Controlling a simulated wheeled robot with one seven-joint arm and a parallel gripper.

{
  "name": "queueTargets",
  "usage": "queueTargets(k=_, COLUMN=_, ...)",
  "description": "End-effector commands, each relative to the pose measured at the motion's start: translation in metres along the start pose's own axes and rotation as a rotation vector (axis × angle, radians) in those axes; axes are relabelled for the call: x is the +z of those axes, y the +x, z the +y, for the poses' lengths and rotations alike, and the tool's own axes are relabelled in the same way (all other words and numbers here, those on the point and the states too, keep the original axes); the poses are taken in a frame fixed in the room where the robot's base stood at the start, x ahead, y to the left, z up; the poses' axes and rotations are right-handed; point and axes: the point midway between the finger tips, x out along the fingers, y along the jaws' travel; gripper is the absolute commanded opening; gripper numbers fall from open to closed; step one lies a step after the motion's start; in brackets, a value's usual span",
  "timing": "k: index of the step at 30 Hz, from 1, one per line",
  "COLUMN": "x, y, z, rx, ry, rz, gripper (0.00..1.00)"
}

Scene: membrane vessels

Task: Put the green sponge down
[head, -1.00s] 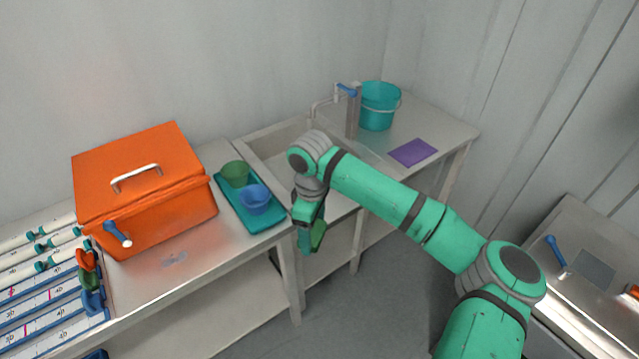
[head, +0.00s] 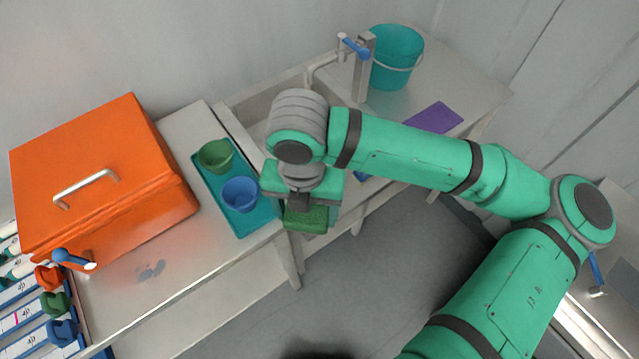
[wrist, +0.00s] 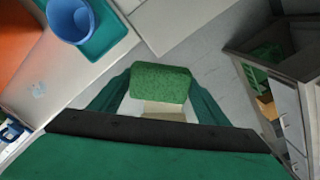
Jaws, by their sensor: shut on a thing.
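The green sponge (head: 306,218) is held by my gripper (head: 308,212), in front of the bench edge and over the floor gap beside the teal tray. In the wrist view the sponge (wrist: 160,82) sits between the two teal fingers of my gripper (wrist: 160,90), which are shut on it. The sponge shows a green upper part, with a paler part below it. In the head view my wrist hides part of the bench and basin behind the gripper.
A teal tray (head: 262,214) holds a green cup (head: 215,156) and a blue cup (head: 240,194). An orange box (head: 100,180) stands left of it. A purple mat (head: 434,118) and teal bucket (head: 397,58) are at the back right. Bare bench (head: 165,262) lies before the box.

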Motion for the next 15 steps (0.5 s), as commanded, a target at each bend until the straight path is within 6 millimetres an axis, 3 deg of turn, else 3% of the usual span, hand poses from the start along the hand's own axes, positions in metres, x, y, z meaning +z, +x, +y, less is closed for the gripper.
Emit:
queueTargets(k=9, x=0.067, y=0.032, z=-0.002, rx=0.001, ry=0.005, rz=0.004, gripper=0.52)
queueTargets(k=15, x=0.096, y=0.063, z=-0.004, rx=0.000, ry=0.004, rz=0.004, gripper=0.52)
